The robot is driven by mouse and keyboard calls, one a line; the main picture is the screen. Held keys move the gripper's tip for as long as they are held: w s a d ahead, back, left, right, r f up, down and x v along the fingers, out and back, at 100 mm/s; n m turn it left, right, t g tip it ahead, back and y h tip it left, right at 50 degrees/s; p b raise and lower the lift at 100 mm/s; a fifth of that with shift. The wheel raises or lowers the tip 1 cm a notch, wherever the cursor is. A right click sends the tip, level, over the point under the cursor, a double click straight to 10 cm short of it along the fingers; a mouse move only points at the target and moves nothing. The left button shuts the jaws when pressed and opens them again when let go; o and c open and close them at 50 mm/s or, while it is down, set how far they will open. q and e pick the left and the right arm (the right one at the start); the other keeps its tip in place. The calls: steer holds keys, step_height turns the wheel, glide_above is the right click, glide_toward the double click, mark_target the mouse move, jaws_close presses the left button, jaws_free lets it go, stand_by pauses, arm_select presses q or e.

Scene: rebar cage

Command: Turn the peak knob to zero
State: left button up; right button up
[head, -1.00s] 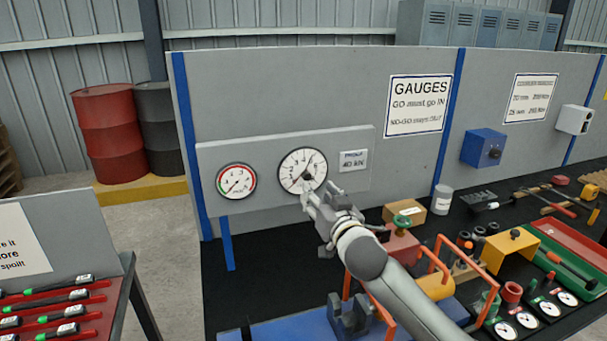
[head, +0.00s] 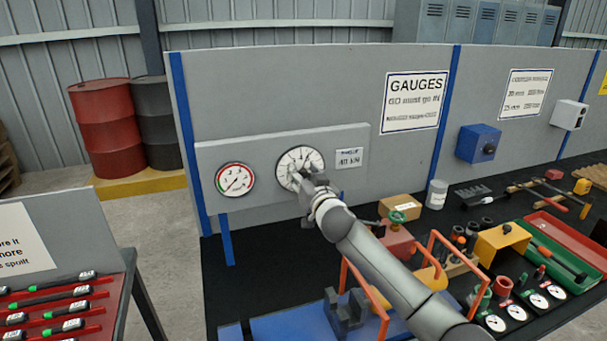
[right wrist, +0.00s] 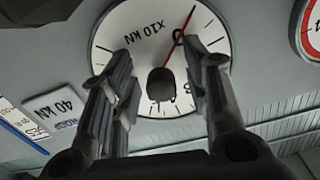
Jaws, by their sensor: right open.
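The white dial gauge (head: 311,156) is mounted on the grey panel board, and my right gripper covers its lower middle in the head view. In the right wrist view the dial (right wrist: 125,38) appears upside down, marked x10 kN. A dark knob (right wrist: 160,82) sits at its centre, and a red needle (right wrist: 186,27) runs up past the printed 0. My right gripper (head: 303,174) is open, and its fingers in the right wrist view (right wrist: 160,85) stand on either side of the knob with visible gaps. My left gripper is out of view.
A smaller red-rimmed gauge (head: 235,180) is left of the dial, and a 40 kN label (head: 349,159) is right of it.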

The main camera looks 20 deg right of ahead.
jaws_close()
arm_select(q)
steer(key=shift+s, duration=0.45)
